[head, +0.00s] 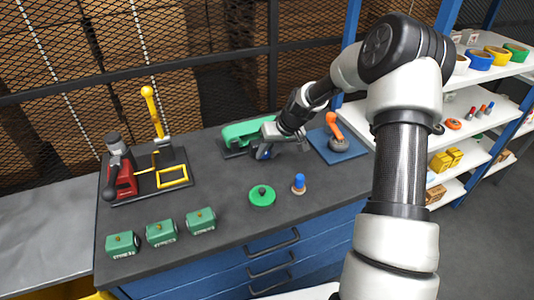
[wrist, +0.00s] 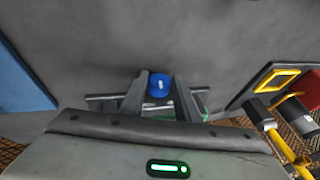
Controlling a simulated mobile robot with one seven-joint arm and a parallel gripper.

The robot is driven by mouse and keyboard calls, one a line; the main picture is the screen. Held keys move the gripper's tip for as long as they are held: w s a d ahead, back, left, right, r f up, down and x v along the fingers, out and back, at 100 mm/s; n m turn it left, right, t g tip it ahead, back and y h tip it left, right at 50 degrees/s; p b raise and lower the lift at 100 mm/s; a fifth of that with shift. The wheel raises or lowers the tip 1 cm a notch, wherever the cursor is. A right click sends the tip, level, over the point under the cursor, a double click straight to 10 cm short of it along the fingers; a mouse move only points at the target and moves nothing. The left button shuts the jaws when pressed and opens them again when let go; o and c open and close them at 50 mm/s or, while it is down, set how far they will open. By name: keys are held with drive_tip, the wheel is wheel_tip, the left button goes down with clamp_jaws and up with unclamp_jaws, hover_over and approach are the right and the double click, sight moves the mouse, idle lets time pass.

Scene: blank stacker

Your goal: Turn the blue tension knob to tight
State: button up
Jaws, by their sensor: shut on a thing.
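The blue tension knob (wrist: 160,85) shows between the fingertips in the wrist view, with a small white mark on its face. My gripper (wrist: 159,92) is shut on it, one finger on each side. Most of the knob is hidden there by the gripper. I cannot read any tight marking or tell how far the knob is turned.
A blue pad (head: 347,147) with an orange-handled tool lies to the right. A red and yellow fixture (head: 122,180) stands left. A green disc (head: 262,199), a blue-topped peg (head: 298,183) and green blocks (head: 160,232) sit toward the front. The bench between is clear.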

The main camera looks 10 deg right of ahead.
drive_tip(key=shift+s+f, duration=0.1)
drive_tip(key=o, duration=1)
drive_tip(key=shift+o, duration=0.2)
drive_tip(key=v, duration=1.7)
drive_tip(key=shift+d+r, duration=0.2)
drive_tip(key=shift+d, duration=0.05)
